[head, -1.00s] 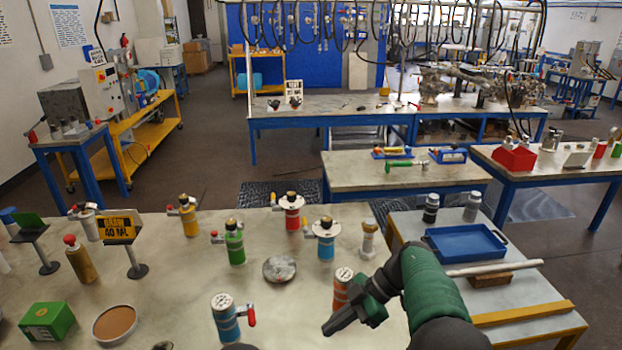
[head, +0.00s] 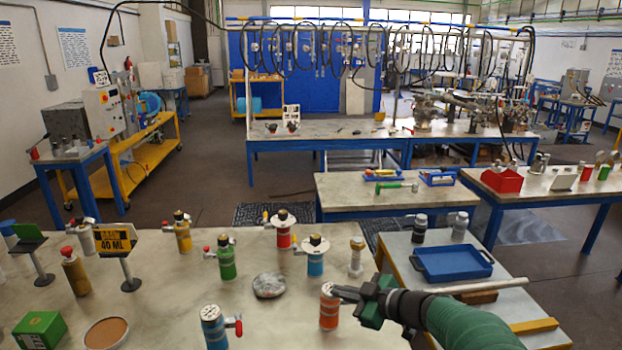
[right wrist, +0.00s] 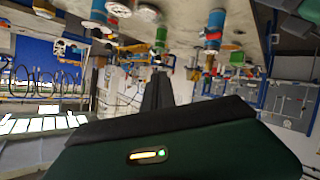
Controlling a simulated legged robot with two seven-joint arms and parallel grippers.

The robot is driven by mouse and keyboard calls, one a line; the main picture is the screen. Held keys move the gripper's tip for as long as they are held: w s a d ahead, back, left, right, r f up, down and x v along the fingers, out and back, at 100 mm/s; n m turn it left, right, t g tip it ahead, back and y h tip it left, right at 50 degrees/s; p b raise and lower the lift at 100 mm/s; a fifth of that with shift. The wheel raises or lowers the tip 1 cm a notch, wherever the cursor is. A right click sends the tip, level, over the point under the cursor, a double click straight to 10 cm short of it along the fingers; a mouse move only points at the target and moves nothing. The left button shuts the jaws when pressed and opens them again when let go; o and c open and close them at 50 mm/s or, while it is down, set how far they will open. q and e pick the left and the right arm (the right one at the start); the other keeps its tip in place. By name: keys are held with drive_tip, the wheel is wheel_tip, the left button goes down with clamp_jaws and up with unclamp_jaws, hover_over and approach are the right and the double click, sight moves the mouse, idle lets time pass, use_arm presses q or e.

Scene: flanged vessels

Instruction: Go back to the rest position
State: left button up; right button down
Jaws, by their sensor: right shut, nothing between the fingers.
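My right gripper (head: 348,293) comes in from the lower right in the head view, its dark fingers together and empty. Its tips overlap the top of an orange vessel (head: 329,312) in the picture; I cannot tell whether they touch. In the right wrist view the closed dark fingers (right wrist: 158,92) point into the room, with the picture upside down. My left gripper is out of view. On the table (head: 180,290) stand flanged vessels: yellow (head: 183,237), green (head: 226,260), red (head: 283,235) and blue (head: 315,262), plus a blue one (head: 214,328) with a red-handled valve in front.
A grey disc (head: 269,285) lies mid-table. A "40 ML" sign (head: 112,240), a green box (head: 39,333) and a brown-topped dish (head: 107,332) are at left. A blue tray (head: 453,264) and a pale rod (head: 490,286) lie on the right side table. Farther tables stand behind.

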drive_tip(key=s+d+f+m+t+h, duration=0.1)
drive_tip(key=s+d+f+m+h, duration=0.3)
drive_tip(key=d, duration=0.3)
drive_tip(key=s+d+f+m+h, duration=0.1)
drive_tip(key=s+d+m+h, duration=0.3)
drive_tip(key=d, duration=0.3)
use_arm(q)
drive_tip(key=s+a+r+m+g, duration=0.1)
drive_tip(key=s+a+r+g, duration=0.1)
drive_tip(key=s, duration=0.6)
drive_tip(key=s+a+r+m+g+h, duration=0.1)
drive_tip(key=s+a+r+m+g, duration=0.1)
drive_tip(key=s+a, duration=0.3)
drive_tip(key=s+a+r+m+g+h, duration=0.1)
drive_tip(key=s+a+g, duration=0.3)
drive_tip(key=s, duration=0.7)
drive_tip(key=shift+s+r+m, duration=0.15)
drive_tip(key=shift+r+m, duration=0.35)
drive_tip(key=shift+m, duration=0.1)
use_arm(e)
drive_tip(key=s+f+m+g, duration=0.3)
drive_tip(key=s+f+g, duration=0.1)
drive_tip(key=s, duration=0.8)
drive_tip(key=s+f+m+g+h, duration=0.1)
drive_tip(key=s+f, duration=0.5)
drive_tip(key=s, duration=0.6)
drive_tip(key=m+g, duration=0.1)
drive_tip(key=g, duration=0.1)
drive_tip(key=shift+a+f+m+g, duration=0.2)
drive_tip(key=shift+m+g, duration=0.2)
